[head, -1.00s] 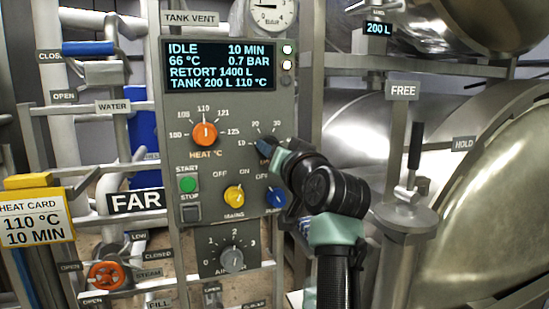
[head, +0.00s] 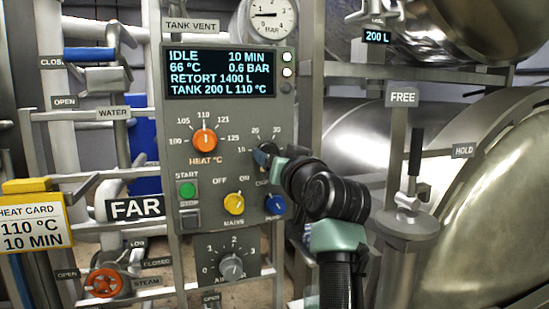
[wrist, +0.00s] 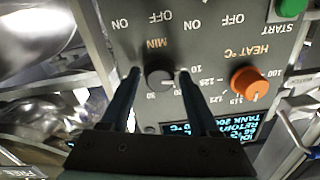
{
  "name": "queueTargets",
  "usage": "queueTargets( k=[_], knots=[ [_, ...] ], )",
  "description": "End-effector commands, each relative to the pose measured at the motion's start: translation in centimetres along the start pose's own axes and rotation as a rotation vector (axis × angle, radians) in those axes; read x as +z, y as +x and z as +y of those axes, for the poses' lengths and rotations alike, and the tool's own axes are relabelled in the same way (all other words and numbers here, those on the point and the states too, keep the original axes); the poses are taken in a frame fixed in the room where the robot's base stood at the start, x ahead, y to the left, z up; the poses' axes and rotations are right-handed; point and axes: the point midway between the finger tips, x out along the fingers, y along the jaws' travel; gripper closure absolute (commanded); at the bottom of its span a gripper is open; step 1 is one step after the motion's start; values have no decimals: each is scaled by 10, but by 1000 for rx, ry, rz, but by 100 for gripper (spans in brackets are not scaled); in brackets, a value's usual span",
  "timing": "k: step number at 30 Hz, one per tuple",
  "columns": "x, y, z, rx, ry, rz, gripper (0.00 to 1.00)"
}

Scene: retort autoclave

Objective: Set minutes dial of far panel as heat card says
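The far panel (head: 180,125) carries a FAR label (head: 136,208) and a screen (head: 221,73) reading IDLE, 10 MIN, 66 °C, 0.6 BAR. The heat card (head: 32,227) at the left reads 110 °C, 10 MIN. The minutes dial (wrist: 158,77) is a dark round knob marked MIN, seen upside down in the wrist view; my gripper hides most of it in the head view. My gripper (wrist: 158,74) is open, one finger on each side of the knob, with narrow gaps visible. In the head view my gripper (head: 262,156) is at the panel's right side.
The orange HEAT dial (head: 204,141) points near 110. A green START button (head: 187,189), yellow MAINS knob (head: 234,204), blue knob (head: 275,205) and grey AIR knob (head: 231,267) sit below. A lever post (head: 407,200) and large steel vessels stand right; pipes and valves crowd the left.

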Motion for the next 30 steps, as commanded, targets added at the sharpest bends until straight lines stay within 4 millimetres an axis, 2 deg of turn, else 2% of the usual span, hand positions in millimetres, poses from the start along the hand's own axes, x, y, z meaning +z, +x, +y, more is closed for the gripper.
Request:
queueTargets(
  k=[2, 14, 20, 30],
  knots=[
    [0, 0, 0, 0, 1, 1, 24],
    [-1, -6, 0, 0, 1, 5, 24],
    [1, -32, 1, 1, 0, 8, 24],
    [1, -97, 2, 2, 1, 6, 24]
  ],
)
